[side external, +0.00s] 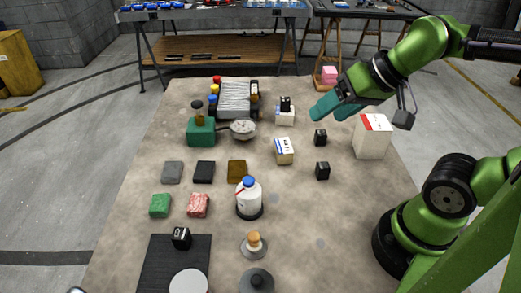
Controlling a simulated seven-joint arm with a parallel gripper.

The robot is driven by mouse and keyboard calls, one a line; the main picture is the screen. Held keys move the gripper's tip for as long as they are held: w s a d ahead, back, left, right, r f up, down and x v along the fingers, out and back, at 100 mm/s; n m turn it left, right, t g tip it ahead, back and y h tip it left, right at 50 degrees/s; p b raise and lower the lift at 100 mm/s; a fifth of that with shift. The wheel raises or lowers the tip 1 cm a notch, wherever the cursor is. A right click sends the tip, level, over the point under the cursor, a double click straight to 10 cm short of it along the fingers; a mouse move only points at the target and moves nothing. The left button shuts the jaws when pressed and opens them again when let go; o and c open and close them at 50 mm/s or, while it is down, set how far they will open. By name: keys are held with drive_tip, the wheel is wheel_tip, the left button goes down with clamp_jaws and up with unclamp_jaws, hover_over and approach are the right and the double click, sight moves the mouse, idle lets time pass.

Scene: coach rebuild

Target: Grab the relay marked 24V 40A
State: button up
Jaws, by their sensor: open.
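Several small black blocks that look like relays stand on the table. Two, an upper block (320,137) and a lower block (322,170), are right of centre. Another block (181,237) with a white mark sits on the dark mat (158,262) at the front left. A black piece (285,102) sits on a white block (285,117) further back. No marking is legible, so I cannot tell which is 24V 40A. My gripper (327,112) has teal fingers and is open, above the table's right side, near the upper block and apart from it. Nothing is seen between its fingers.
A white and red box (373,136) stands at the right, near my arm. A small white carton (284,150), a blue-capped bottle (249,200), a green block (201,132), a round gauge (243,130) and flat blocks (204,171) fill the middle. The front right of the table is mostly clear.

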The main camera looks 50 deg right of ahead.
drive_tip(key=w+d+f+m+g, duration=0.2)
drive_tip(key=w+d, duration=0.2)
drive_tip(key=m+g+h, duration=0.2)
drive_tip(key=m+g, duration=0.3)
drive_tip(key=m, duration=1.6)
hover_over(321, 132)
wheel_tip(321, 132, down, 5)
wheel_tip(321, 132, down, 16)
drive_tip(key=shift+s+f, duration=0.1)
drive_tip(key=shift+f, duration=0.1)
drive_tip(key=c, duration=1)
drive_tip(key=shift+r, duration=0.1)
drive_tip(key=shift+c, duration=0.2)
